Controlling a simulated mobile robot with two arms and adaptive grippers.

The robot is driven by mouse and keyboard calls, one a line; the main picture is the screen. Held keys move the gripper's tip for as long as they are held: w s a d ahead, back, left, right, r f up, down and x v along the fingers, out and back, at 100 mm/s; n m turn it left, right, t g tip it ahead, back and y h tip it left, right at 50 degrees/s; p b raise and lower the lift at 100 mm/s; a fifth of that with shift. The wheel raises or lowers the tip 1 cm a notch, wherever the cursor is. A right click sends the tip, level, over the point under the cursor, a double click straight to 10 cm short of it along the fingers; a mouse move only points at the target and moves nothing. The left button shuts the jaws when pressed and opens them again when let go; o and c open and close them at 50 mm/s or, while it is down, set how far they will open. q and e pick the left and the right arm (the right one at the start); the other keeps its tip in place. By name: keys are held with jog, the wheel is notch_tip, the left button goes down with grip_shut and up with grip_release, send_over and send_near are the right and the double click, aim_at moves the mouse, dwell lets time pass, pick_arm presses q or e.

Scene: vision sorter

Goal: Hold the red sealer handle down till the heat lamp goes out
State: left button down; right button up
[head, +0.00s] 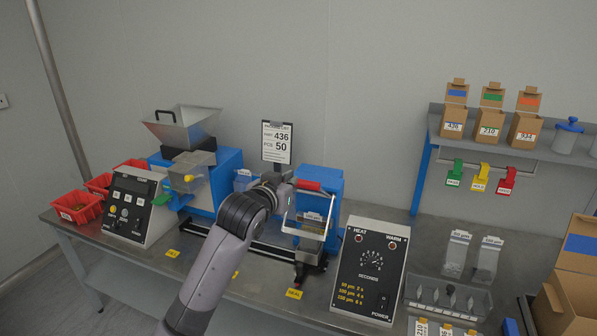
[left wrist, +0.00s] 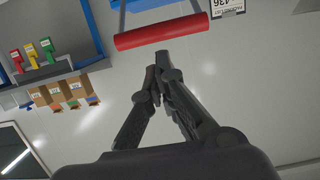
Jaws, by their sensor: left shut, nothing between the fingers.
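The red sealer handle (head: 308,186) is raised on its metal arms above the sealer (head: 300,240). In the left wrist view the red handle (left wrist: 165,32) lies across the top, just past my fingertips, with a small visible gap. My left gripper (head: 287,178) is shut and empty, close to the left end of the handle; it also shows in the left wrist view (left wrist: 158,72). My wrist hides part of the sealer. The heat lamp (head: 359,238) on the sealer's control box (head: 368,270) looks red; I cannot tell whether it is lit.
A warm lamp (head: 392,245) and a seconds dial sit on the same box. An order card (head: 276,142) stands behind my gripper. The blue feeder machine (head: 229,165) and red bins (head: 77,207) are left. A shelf (head: 480,145) with cartons is at the right.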

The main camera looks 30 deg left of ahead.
pick_arm(q)
jog(key=shift+t, duration=0.5)
jog(key=r, duration=0.1)
jog(key=s+r, duration=0.1)
jog(key=r, duration=0.3)
jog(key=shift+s+d, duration=0.15)
jog(key=shift+s, duration=0.15)
jog(key=shift+w, duration=0.1)
jog(key=p, duration=0.3)
send_over(299, 182)
jog(key=w, duration=0.2)
jog(key=shift+s+a+f, duration=0.1)
jog(key=shift+a+f, duration=0.15)
jog(key=shift+f, duration=0.55)
jog(key=shift+s+d+f+p, duration=0.1)
jog(key=shift+s+f+p, duration=0.2)
jog(key=shift+f, duration=0.35)
jog(key=shift+s+d+f+p, duration=0.1)
jog(key=shift+s+f+p, duration=0.15)
jog(key=shift+f, duration=0.35)
jog(key=shift+s+f, duration=0.5)
jog(key=shift+f, duration=0.1)
jog(key=shift+w, duration=0.1)
